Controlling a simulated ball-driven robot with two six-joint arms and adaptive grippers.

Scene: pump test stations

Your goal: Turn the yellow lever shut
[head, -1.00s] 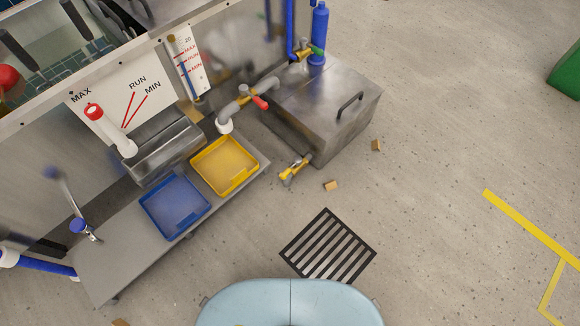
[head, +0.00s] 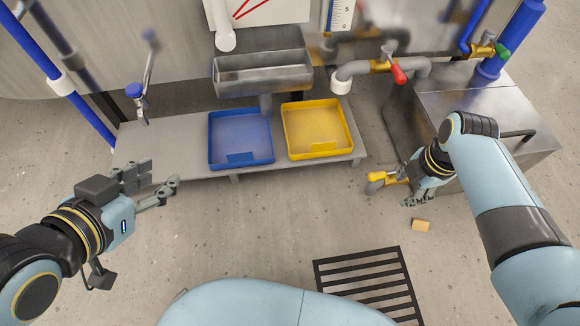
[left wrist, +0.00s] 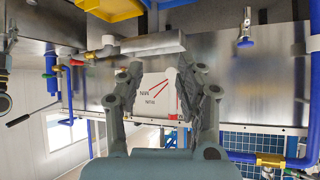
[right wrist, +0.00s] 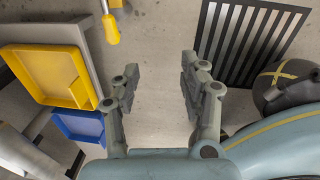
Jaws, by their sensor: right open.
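The yellow lever (head: 377,176) sits on a low valve with a brass body at the foot of the steel tank, just left of my right gripper. It also shows in the right wrist view (right wrist: 111,30) at the top, left of and beyond the fingertips. My right gripper (head: 400,188) is open, with nothing between its fingers in the right wrist view. Whether it touches the valve I cannot tell; part of the valve is hidden behind it. My left gripper (head: 166,174) is open and empty, over the floor in front of the grey shelf.
A blue tray (head: 241,163) and a yellow tray (head: 345,108) stand on the low shelf (head: 170,140). A red-handled valve (head: 398,73) is on the pipe above. The steel tank (head: 470,110) is at the right. A floor grate (head: 345,265) and a small tan block (head: 421,225) lie nearby.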

